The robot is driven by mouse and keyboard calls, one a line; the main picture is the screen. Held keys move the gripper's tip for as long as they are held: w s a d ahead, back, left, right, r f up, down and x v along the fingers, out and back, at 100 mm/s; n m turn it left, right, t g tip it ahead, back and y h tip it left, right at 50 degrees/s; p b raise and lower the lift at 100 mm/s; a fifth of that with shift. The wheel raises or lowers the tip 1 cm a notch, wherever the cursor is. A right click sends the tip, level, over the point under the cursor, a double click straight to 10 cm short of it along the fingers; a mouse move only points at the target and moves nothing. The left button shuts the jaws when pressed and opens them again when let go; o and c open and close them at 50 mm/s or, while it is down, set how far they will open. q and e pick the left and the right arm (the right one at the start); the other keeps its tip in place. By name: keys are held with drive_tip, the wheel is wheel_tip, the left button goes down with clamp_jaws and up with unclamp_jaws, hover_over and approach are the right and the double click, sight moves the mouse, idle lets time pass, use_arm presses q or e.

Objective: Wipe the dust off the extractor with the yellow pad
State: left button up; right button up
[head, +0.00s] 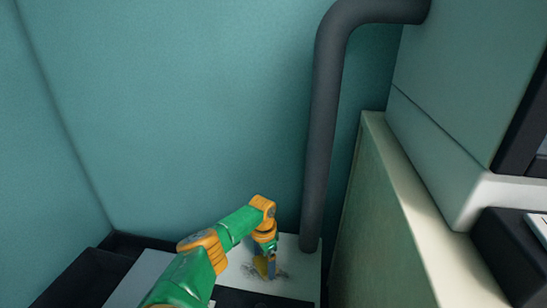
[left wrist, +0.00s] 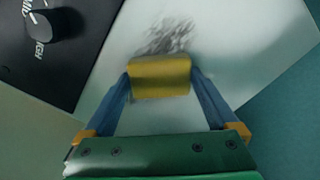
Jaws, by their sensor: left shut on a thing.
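The extractor (head: 300,286) is a pale flat-topped unit with a dark panel, low in the head view. It also shows in the left wrist view (left wrist: 220,30). A grey dust smudge (left wrist: 172,38) lies on its pale top, just beyond the pad, and shows as a dark patch in the head view (head: 281,273). My left gripper (head: 264,267) points down over the dust. In the left wrist view its blue fingers are shut on the yellow pad (left wrist: 159,76), which is at or close above the surface; contact is unclear. My right gripper is not in view.
A dark grey pipe (head: 320,140) rises from the pale top just right of my left gripper. A black panel with a knob (left wrist: 42,26) lies beside the dust. A pale-edged partition (head: 385,170) stands at the right, teal walls behind.

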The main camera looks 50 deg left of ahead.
sight(235, 263)
use_arm(q)
drive_tip(key=shift+s+a, duration=1.8)
drive_tip(key=shift+a, duration=0.25)
drive_tip(key=shift+s+a, duration=1.2)
drive_tip(key=shift+a, duration=0.3)
drive_tip(key=shift+f+b, duration=0.1)
drive_tip(key=shift+b, duration=0.2)
